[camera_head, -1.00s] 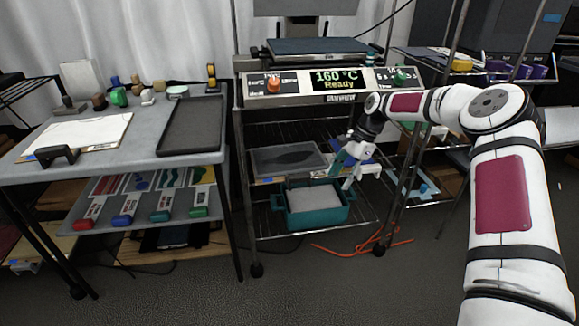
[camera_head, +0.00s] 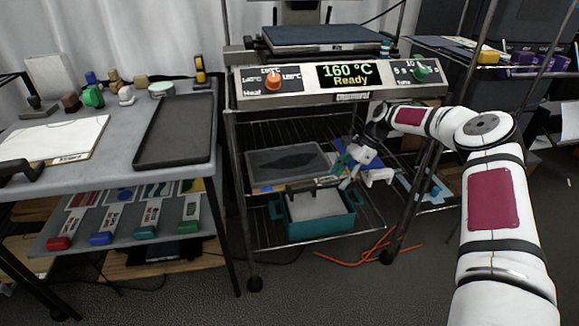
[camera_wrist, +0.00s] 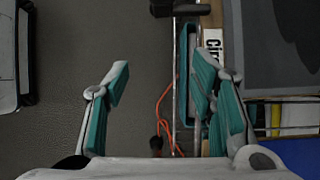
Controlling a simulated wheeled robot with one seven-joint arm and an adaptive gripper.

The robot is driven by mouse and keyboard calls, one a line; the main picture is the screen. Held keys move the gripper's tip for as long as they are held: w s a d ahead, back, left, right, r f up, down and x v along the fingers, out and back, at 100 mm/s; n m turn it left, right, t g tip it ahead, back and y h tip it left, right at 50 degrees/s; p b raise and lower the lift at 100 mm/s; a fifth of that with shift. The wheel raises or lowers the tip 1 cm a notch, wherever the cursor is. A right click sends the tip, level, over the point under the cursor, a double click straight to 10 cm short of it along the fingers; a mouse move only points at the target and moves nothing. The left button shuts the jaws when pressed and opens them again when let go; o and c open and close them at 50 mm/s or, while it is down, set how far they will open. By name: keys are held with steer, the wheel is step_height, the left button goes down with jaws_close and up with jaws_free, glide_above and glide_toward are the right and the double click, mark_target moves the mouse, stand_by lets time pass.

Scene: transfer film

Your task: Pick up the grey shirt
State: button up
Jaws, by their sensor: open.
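A light grey, flat, cloth-like thing (camera_head: 315,204) lies in a teal bin (camera_head: 322,229) on the rack's lower shelf. It may be the grey shirt, but the folds are too small to tell. My gripper (camera_head: 358,179) is open and empty, at the right of the bin and a little above it, apart from the grey thing. In the wrist view, my gripper (camera_wrist: 162,72) shows its two teal-padded fingers spread, with floor and the rack's edge between and beyond them. I cannot make out the grey cloth with certainty in that view.
The press control panel (camera_head: 345,80) and wire shelf hang above. Rack posts stand close to my arm. An orange cable (camera_head: 350,262) lies on the floor. A side table (camera_head: 110,165) stands at left.

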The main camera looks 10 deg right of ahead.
mark_target(305, 184)
steer(key=a+b, duration=0.2)
steer(key=a, duration=0.6)
steer(key=shift+a, duration=0.35)
steer(key=a+b, duration=0.1)
steer(key=a, duration=0.1)
steer(key=shift+a+f, duration=0.1)
steer(key=shift+a, duration=0.3)
steer(key=shift+b+x, duration=0.6)
steer(key=shift+x, duration=0.75)
steer(key=shift+a, duration=0.1)
